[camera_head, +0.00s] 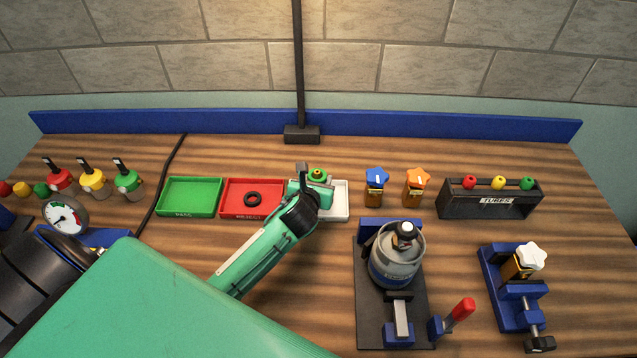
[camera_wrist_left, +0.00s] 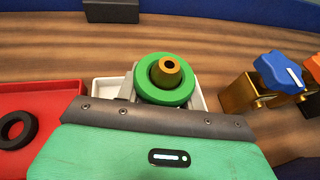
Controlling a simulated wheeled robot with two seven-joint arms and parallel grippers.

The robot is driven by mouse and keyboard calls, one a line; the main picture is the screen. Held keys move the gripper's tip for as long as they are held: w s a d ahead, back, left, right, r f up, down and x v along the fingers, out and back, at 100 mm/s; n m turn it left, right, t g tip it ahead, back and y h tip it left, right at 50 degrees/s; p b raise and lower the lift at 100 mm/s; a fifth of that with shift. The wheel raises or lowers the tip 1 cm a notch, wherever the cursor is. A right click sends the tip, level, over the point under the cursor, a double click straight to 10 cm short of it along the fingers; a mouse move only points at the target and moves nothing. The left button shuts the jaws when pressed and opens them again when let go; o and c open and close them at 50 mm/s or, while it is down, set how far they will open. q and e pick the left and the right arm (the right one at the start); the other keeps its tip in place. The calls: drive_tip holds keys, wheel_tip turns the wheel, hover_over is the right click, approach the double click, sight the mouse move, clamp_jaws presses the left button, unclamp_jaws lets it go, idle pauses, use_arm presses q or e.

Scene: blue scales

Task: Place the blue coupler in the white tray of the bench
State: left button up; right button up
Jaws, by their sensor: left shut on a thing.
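My left gripper (camera_head: 315,183) is shut on a green ring-shaped coupler (camera_head: 317,174) with a brass centre. In the left wrist view the coupler (camera_wrist_left: 166,80) sits between the grey fingers, its brass opening facing up. It is over the white tray (camera_head: 340,200); I cannot tell whether it touches the tray floor. The tray's left part also shows in the wrist view (camera_wrist_left: 107,88), the rest hidden behind the gripper and coupler. I see no blue coupler in either view. My right gripper is not in view.
Left of the white tray stand a red tray (camera_head: 232,206) holding a black ring (camera_head: 253,198) and a green tray (camera_head: 190,208). Blue-knobbed (camera_head: 376,180) and orange-knobbed (camera_head: 414,182) valves stand to the right. A grey cylinder (camera_head: 397,262) stands in a fixture in front.

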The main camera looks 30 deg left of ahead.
use_arm(q)
drive_tip(key=shift+f, duration=0.8)
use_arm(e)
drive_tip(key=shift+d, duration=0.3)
use_arm(q)
drive_tip(key=shift+f, duration=0.1)
drive_tip(key=o, duration=1.1)
drive_tip(key=shift+o, duration=0.2)
